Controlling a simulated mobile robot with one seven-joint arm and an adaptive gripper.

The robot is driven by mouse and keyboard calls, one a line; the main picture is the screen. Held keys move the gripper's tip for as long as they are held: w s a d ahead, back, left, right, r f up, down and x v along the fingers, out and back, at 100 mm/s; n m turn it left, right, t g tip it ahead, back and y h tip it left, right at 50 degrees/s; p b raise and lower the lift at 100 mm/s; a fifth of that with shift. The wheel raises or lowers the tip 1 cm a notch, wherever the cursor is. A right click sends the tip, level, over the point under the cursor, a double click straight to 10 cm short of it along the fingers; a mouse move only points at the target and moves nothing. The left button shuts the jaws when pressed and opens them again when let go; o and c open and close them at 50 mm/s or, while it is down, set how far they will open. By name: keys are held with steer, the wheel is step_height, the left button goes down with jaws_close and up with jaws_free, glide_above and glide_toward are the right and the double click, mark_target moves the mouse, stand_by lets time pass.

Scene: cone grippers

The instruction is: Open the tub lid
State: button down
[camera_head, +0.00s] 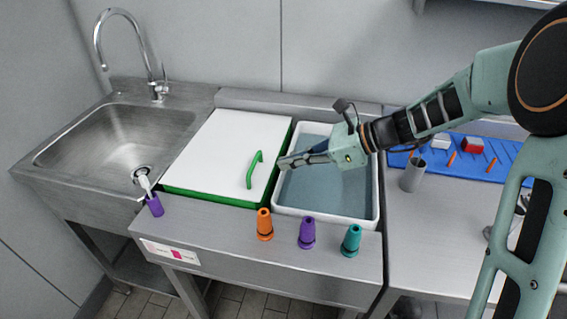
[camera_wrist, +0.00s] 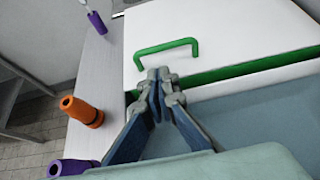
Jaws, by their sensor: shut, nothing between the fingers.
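The tub lid (camera_head: 215,145) is a flat white panel with a green edge, lying level between the sink and the open basin. Its green bar handle (camera_head: 254,170) stands near the lid's right edge. In the wrist view, the lid (camera_wrist: 235,35) and handle (camera_wrist: 166,46) lie beyond the fingertips. My gripper (camera_head: 283,164) is shut and empty, its tips pointing left, close to the right of the handle and apart from it. The wrist view shows the closed fingertips (camera_wrist: 158,74) just short of the handle, near the lid's green edge.
An open white-rimmed basin (camera_head: 376,190) lies under my gripper. Orange (camera_head: 264,225), purple (camera_head: 307,233) and teal (camera_head: 351,241) cones stand along the front ledge. A purple holder (camera_head: 155,205) stands at the lid's front left. A metal sink (camera_head: 110,150) is further left.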

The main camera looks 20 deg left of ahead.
mark_target(264, 179)
steer(key=x, duration=0.7)
steer(key=shift+a+f+b, duration=0.15)
steer(key=shift+f+b, duration=0.05)
steer(key=shift+b, duration=0.1)
